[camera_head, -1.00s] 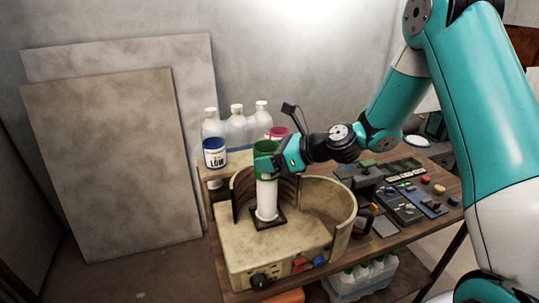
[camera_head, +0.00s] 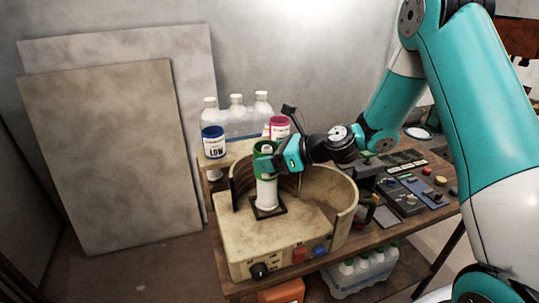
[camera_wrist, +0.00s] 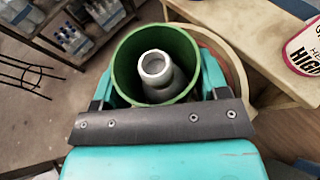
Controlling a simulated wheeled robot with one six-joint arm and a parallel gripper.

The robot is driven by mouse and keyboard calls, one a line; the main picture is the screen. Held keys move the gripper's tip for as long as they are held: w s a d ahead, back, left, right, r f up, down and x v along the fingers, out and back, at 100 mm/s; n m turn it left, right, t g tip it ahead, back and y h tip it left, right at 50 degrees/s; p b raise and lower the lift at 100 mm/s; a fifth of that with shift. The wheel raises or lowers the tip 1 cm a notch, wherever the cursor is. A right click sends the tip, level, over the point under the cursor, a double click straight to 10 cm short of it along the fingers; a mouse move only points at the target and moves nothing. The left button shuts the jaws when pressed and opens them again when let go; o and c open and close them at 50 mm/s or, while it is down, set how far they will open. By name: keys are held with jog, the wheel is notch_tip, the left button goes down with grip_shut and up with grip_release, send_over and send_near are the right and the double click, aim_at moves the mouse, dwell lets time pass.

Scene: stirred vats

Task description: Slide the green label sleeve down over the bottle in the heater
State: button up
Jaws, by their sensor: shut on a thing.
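The green sleeve (camera_head: 259,148) is an open ring held level near the top of the white bottle (camera_head: 267,191). My gripper (camera_head: 269,162) is shut on the sleeve's sides. The bottle stands upright on a dark square plate in the heater (camera_head: 288,245), a cream unit with a curved wall. Its capped neck shows inside the ring and its lower body shows below. In the wrist view the sleeve (camera_wrist: 124,72) surrounds the bottle (camera_wrist: 158,78), whose neck sits right of the ring's centre. The bottle's middle is hidden by the sleeve and gripper.
The heater's curved wall (camera_head: 334,190) rises behind and right of the bottle. A blue-banded LOW sleeve (camera_head: 213,146), a pink sleeve (camera_head: 279,126) and several clear bottles (camera_head: 236,118) stand behind. A control panel (camera_head: 405,195) lies at right on the table.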

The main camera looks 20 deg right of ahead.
aim_at(269, 186)
jog(key=shift+f+b, duration=2.55)
jog(key=shift+f, duration=2.1)
jog(key=o, duration=0.7)
notch_tip(269, 186, up, 20)
